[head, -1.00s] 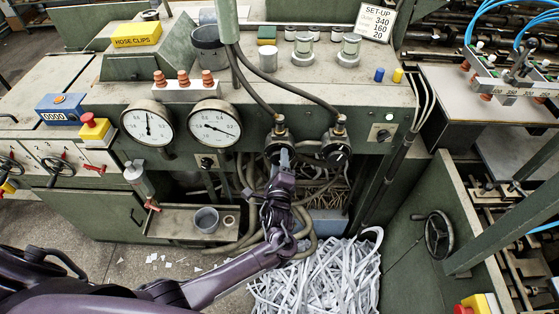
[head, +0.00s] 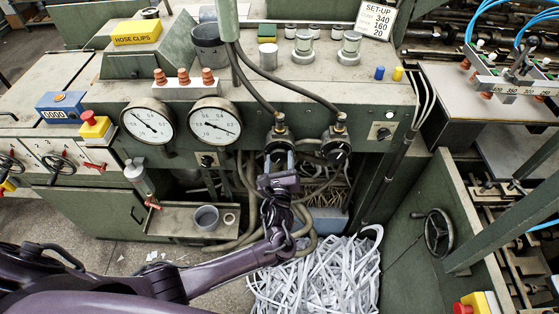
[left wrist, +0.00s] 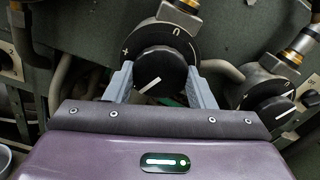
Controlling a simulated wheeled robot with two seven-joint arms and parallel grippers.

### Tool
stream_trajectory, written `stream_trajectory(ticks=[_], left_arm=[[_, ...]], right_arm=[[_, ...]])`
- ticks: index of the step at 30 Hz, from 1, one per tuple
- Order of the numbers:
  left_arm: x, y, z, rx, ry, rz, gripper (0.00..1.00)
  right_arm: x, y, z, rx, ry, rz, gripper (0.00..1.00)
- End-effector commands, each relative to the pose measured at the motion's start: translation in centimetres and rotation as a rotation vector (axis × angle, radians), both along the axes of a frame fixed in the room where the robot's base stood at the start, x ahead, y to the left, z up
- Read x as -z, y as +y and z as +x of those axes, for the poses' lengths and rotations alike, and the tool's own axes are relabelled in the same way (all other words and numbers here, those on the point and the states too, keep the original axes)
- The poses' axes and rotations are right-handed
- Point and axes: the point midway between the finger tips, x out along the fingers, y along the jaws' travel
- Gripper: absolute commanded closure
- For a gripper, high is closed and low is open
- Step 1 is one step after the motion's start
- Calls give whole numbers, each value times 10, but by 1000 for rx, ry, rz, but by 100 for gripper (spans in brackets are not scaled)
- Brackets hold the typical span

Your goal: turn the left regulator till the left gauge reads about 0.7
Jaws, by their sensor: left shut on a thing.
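The left regulator (head: 279,145) is mounted on the front of the green machine. In the left wrist view its black knob (left wrist: 158,66) has a white line pointing lower left, inside a dial ring with a plus and a 0. My left gripper (head: 279,164) is shut on the knob, one grey finger on each side; the fingers also show in the left wrist view (left wrist: 160,84). The left gauge (head: 147,121) has its needle slanting to the lower right; its small figures are hard to read. My right gripper is not in view.
The right regulator (head: 337,146) sits close to the right of the left one. The right gauge (head: 215,120) has its needle to the lower right. Hoses hang behind my gripper. A heap of paper strips (head: 315,275) lies below. A tray with a cup (head: 207,217) is at left.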

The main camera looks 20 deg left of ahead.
Motion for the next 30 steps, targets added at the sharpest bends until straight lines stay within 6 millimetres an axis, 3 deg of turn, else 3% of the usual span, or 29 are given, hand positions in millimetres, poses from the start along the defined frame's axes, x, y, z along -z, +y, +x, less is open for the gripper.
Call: stream_trajectory(ticks=[22,23,27,30], left_arm=[[2,0,-1,1,30,82,73],[2,0,-1,1,30,82,47],[2,0,-1,0,28,82,29],[1,0,0,1,26,81,29]], right_arm=[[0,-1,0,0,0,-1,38],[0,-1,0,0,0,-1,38],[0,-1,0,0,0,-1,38],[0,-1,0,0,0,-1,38]])
